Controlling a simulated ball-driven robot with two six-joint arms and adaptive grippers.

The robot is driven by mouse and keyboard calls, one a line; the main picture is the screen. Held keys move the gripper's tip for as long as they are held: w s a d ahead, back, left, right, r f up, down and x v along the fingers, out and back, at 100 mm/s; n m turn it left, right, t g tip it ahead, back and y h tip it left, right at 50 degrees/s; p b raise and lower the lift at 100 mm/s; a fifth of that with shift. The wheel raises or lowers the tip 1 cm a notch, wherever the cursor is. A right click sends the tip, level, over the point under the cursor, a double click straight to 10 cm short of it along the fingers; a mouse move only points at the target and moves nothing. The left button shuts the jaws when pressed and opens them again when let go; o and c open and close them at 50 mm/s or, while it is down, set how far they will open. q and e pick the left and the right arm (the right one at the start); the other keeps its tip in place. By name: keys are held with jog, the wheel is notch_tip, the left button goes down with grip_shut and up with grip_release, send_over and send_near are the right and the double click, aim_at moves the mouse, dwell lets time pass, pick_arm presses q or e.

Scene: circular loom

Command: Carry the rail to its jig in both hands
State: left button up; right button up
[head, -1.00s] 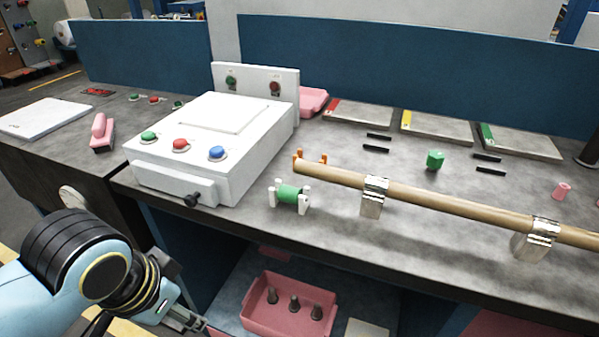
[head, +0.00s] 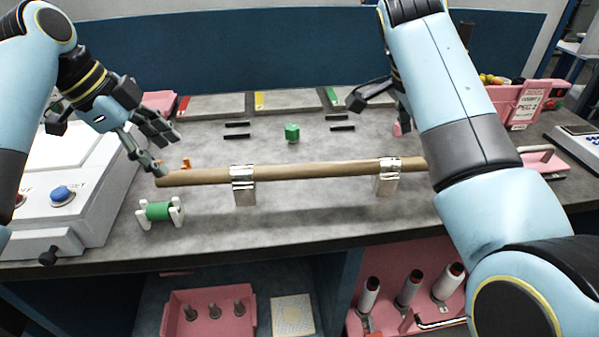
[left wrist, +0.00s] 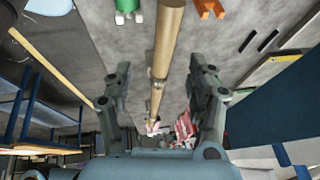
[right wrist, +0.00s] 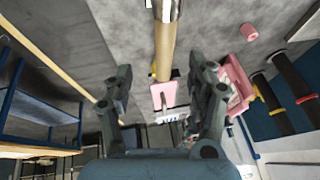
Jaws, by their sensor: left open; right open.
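The rail, a long tan rod (head: 310,170), lies level across two shiny metal holders (head: 243,185) (head: 388,178). My left gripper (head: 168,152) is open at the rail's left end. In the left wrist view the rail (left wrist: 168,40) runs between its spread fingers (left wrist: 159,70); contact is unclear. My right gripper (head: 378,112) is open beyond the rail's right part, partly hidden by my arm. In the right wrist view the rail (right wrist: 165,50) ends between its fingers (right wrist: 160,72). I cannot tell which thing is the jig.
A green spool on a white stand (head: 159,212) is near the left end, with an orange fork (head: 186,163) behind it. A green block (head: 292,131) and black strips (head: 237,136) lie behind the rail. A white control box (head: 70,215) stands left; a pink tray (head: 545,165) lies right.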

aim_at(194, 171)
pick_arm(q)
jog(key=shift+w+d+r+m, duration=0.25)
jog(key=shift+r+m, duration=0.05)
jog(key=shift+r, duration=0.25)
pick_arm(e)
jog(key=shift+w+a+r+m, duration=0.1)
jog(key=shift+w+r+m, duration=0.2)
jog(key=shift+r, duration=0.25)
pick_arm(q)
jog(key=x, duration=1)
jog(key=shift+d+f, duration=0.25)
jog(key=shift+f, duration=0.05)
pick_arm(e)
jog(key=x, duration=1)
jog(key=shift+f, duration=0.35)
pick_arm(q)
grip_shut()
pick_arm(e)
grip_shut()
pick_arm(q)
jog(key=shift+w, duration=0.1)
